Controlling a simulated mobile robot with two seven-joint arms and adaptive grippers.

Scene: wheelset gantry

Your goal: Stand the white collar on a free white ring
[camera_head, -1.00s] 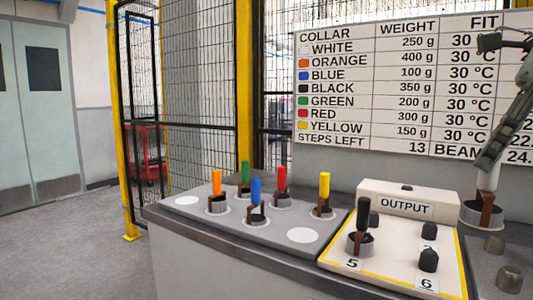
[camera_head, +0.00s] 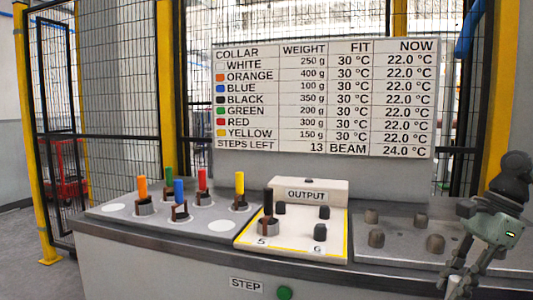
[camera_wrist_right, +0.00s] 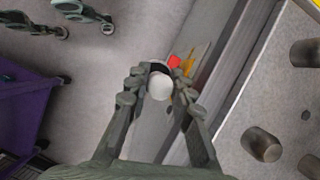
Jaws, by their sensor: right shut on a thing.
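The white collar's pale handle (camera_head: 453,287) shows at the bottom right of the head view; its lower part is out of frame. My right gripper (camera_wrist_right: 160,88) is shut on the white collar (camera_wrist_right: 160,86), seen end-on between its fingers. It holds the collar in front of the bench, over the floor. Two free white rings lie flat on the left plate: one at its left end (camera_head: 113,208), one at its front right (camera_head: 222,226). What looks like my left gripper (camera_wrist_right: 85,29) shows at the wrist view's top left, fingers apart and empty.
Orange (camera_head: 142,188), blue (camera_head: 179,192), green, red and yellow (camera_head: 239,185) collars stand on the left plate. A black collar (camera_head: 268,205) stands at output position 5. A grey plate with several pegs (camera_head: 376,239) lies right. A green button (camera_head: 284,292) is on the bench front.

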